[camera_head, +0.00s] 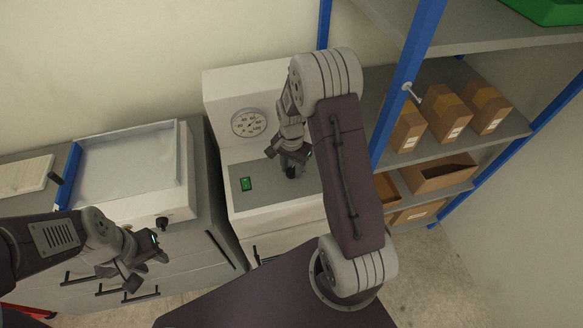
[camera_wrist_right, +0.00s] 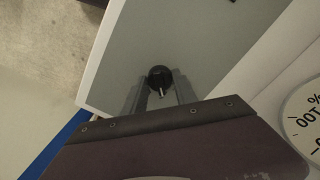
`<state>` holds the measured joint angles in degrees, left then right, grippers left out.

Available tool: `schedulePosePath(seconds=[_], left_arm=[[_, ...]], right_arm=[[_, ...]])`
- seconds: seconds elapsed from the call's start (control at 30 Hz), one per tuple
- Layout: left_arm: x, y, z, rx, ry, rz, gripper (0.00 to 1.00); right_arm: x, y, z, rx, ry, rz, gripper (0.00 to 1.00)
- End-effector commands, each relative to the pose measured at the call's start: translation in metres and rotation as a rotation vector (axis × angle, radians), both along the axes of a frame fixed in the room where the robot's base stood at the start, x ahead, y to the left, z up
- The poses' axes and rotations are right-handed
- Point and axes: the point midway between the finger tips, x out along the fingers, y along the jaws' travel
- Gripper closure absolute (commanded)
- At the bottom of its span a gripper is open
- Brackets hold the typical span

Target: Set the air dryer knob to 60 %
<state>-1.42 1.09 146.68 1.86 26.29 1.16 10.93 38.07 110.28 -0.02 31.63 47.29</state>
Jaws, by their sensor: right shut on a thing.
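The air dryer (camera_head: 275,200) is a white unit with a grey top panel, a round percent dial (camera_head: 249,123) on its upright back and a green switch (camera_head: 246,184). The black knob (camera_wrist_right: 160,77) with a pale pointer sits on the grey panel in the right wrist view. My right gripper (camera_wrist_right: 158,92) is shut on the knob, one finger on each side of it. In the head view my right gripper (camera_head: 291,170) hides most of the knob. The needle reading is too small to tell. My left gripper (camera_head: 141,277) hangs at the lower left, away from the dryer; its jaw gap is unclear.
A white tray-like machine (camera_head: 165,205) with a black knob (camera_head: 162,223) stands left of the dryer on a grey cabinet. A blue-posted shelf (camera_head: 405,85) with several cardboard boxes (camera_head: 447,113) stands close on the right.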

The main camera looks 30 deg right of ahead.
Motion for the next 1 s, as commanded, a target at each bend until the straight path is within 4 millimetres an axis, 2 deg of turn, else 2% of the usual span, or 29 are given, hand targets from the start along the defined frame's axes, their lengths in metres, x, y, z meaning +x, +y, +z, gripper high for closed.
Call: schedulePosePath(seconds=[0.27,1.0], left_arm=[[0.000,0.000,0.007,0.000,0.000,0.000,0.64],[0.000,0.000,0.032,0.000,0.000,0.000,0.64]], right_arm=[[0.000,0.000,0.002,0.001,0.002,0.102,1.00],[0.000,0.000,0.002,0.001,0.000,0.679,1.00]])
